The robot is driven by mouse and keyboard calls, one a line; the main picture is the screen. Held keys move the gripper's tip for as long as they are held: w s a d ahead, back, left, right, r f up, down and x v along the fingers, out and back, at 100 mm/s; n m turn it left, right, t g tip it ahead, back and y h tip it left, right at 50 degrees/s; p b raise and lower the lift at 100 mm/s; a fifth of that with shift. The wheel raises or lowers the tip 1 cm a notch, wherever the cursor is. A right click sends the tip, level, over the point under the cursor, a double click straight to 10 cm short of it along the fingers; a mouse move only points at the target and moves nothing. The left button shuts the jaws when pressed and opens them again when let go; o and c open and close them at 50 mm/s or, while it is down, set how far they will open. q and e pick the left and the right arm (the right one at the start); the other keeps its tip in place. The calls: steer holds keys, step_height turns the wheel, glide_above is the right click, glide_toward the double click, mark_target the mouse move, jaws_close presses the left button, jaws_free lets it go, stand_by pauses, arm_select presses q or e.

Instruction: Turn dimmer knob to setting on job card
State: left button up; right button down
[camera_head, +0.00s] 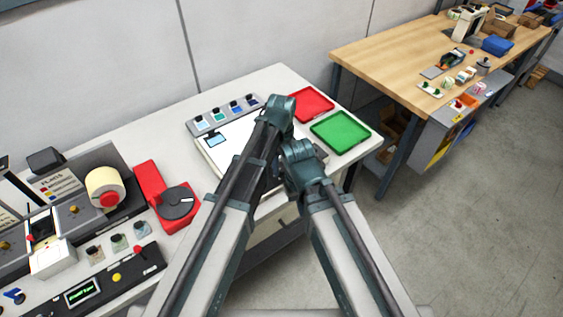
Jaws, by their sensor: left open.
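A dark round disc (176,202) with a white mark sits on a red base (150,181) on the left bench; it looks like a knob, but I cannot tell whether it is the dimmer. A white panel (220,160) with a pale blue patch lies beyond it, partly hidden by my arms. A card with print and coloured squares (58,186) stands at the far left, too small to read. My left gripper (268,182) is over the panel's near right side, open, mostly hidden among my dark arm links. My right gripper cannot be made out.
A red tray (308,90) and a green tray (341,131) lie right of the panel. A strip with several coloured samples (224,116) is behind it. A label roll (106,188) and a black control box (112,279) are left. A wooden bench (390,60) stands beyond an open floor gap.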

mark_target(282, 168)
arm_select(q)
step_height(282, 168, up, 12)
steer(key=p, duration=1.1)
arm_select(e)
step_height(282, 168, up, 12)
arm_select(q)
steer(key=s+a+n, duration=0.6)
steer(key=a+n, duration=0.3)
steer(key=n, duration=0.3)
steer(key=s+a+n, duration=0.5)
steer(key=a+n, duration=0.3)
steer(key=n, duration=0.4)
steer(key=s+d+f+m+y+b, duration=0.1)
steer(key=s+d+f+m+b, duration=0.2)
steer(key=d+f+b, duration=0.8)
steer(key=s, duration=0.2)
steer(key=shift+s+f+m, duration=0.15)
steer(key=shift+s+m, duration=0.15)
steer(key=shift+s, duration=0.05)
arm_select(e)
step_height(282, 168, down, 11)
steer(key=shift+f, duration=0.2)
